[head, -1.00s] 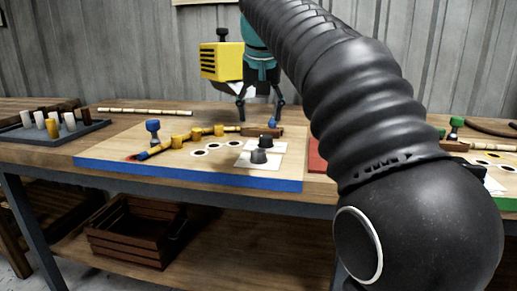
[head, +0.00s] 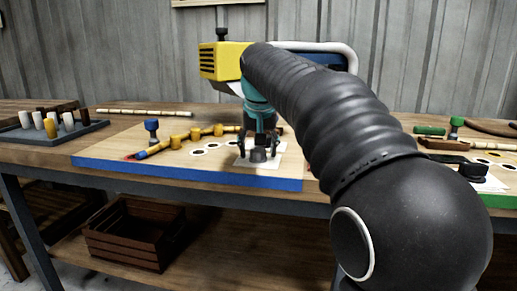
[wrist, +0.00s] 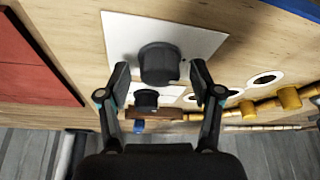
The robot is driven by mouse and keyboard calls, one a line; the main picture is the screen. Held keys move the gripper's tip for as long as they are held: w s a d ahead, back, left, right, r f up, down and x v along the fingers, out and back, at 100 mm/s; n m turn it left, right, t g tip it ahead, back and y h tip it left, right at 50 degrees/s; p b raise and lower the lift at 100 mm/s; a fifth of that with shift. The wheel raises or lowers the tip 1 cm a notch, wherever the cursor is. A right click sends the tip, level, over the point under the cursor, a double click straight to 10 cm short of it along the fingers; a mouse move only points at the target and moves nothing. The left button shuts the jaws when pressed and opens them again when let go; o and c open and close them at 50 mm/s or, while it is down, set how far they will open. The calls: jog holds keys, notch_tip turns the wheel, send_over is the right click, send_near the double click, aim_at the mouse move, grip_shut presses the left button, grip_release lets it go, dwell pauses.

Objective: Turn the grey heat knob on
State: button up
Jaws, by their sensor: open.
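The grey heat knob (head: 258,155) sits on a white plate (head: 240,162) near the front of the blue-edged board. In the wrist view the grey knob (wrist: 159,63) stands between the fingertips of my gripper (wrist: 160,78). My gripper (head: 259,150) points down over it in the head view, one finger on each side. The fingers are open, with a visible gap on both sides of the knob. A second, darker knob (wrist: 146,98) lies beyond it on another white plate.
Yellow pegs (head: 196,134) and a rattan rod (head: 160,147) lie left of the knob on the board (head: 180,175). A blue peg (head: 151,130) stands there too. A red board (wrist: 30,62) is close by in the wrist view. A tray of pegs (head: 60,135) is at far left.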

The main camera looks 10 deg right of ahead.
jog(key=c, duration=1.1)
jog(key=shift+c, duration=0.2)
jog(key=m, duration=0.1)
jog(key=m+h+p, duration=0.1)
jog(key=m, duration=0.1)
jog(key=shift+a+r+m, duration=0.1)
jog(key=shift+a+m, duration=0.05)
jog(key=shift+m, duration=0.15)
jog(key=m+h, duration=0.1)
jog(key=m, duration=0.1)
jog(key=m+g+h, duration=0.1)
jog(key=m, duration=0.2)
jog(key=shift+w+g+p, duration=0.15)
jog(key=shift+g+p, duration=0.15)
jog(key=m, duration=0.2)
jog(key=m+g, duration=0.1)
jog(key=m, duration=0.2)
jog(key=shift+w+a+g+h, duration=0.1)
jog(key=shift+g+h, duration=0.2)
jog(key=shift+h, duration=0.1)
jog(key=shift+w+m+g, duration=0.1)
jog(key=shift+m+g, duration=0.8)
jog(key=shift+m, duration=1.2)
